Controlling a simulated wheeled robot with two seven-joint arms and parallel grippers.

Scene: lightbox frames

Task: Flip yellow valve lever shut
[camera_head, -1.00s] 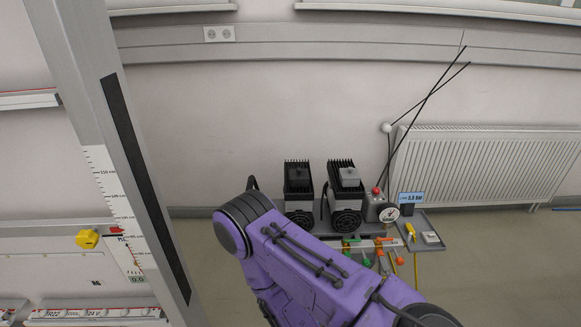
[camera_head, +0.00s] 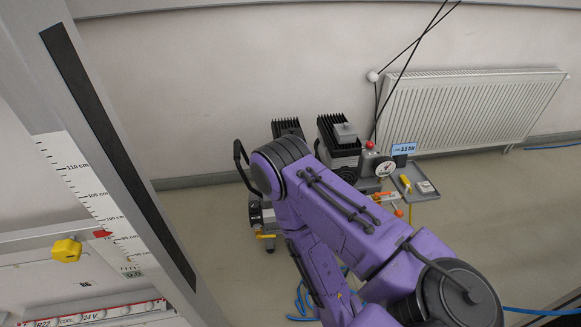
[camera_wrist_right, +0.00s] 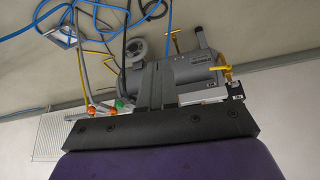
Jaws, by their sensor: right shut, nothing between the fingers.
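A yellow valve lever (camera_wrist_right: 229,73) sticks up at the right end of the manifold in the right wrist view. It appears in the head view as a small yellow-orange lever (camera_head: 266,236), left of my purple arm. My right gripper (camera_wrist_right: 158,68) is shut and empty; its fingers show in front of the grey pump body, left of the yellow lever and apart from it in the picture. An orange lever (camera_wrist_right: 91,112) and a green lever (camera_wrist_right: 120,103) are on the left side of the manifold. My arm hides the manifold's middle in the head view. My left gripper is not in view.
Two finned pump units stand against the wall, the right one (camera_head: 338,146) clearer. A gauge (camera_head: 385,169), a small display (camera_head: 403,149) and a tray (camera_head: 422,177) are to their right. Blue hoses (camera_wrist_right: 110,22) lie on the floor. A radiator (camera_head: 470,108) is on the wall.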

